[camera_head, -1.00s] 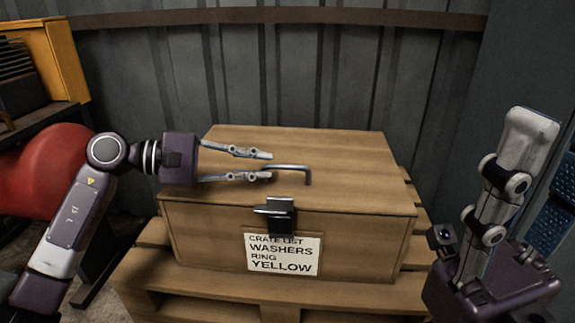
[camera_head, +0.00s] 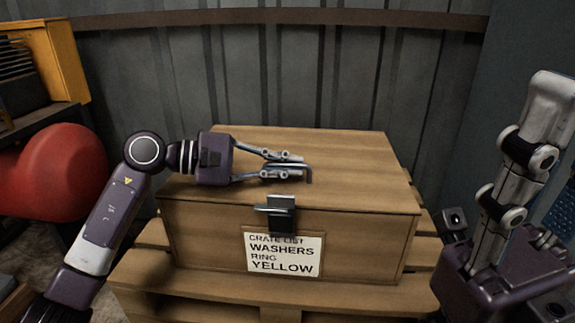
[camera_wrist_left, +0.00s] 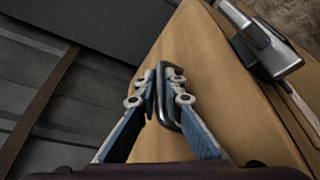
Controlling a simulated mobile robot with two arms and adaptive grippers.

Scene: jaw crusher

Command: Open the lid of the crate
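The wooden crate (camera_head: 360,235) has a closed lid (camera_head: 350,155) with a thin dark metal handle (camera_head: 309,175) on top. A metal latch (camera_head: 277,215) sits at its front edge. My left gripper (camera_head: 301,167) is above the lid with its fingers on either side of the handle. In the left wrist view the handle (camera_wrist_left: 163,110) stands between the fingers, close to the right one, with a narrow gap at the left one. My right gripper (camera_head: 553,150) points upward at the right, its fingers apart and empty, partly cut off by the frame edge.
The crate stands on a wooden pallet (camera_head: 215,295). A label (camera_head: 283,255) reading "washers ring yellow" is on its front. Behind is a grey corrugated wall (camera_head: 300,70). Red and yellow machinery (camera_head: 65,170) is at the left.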

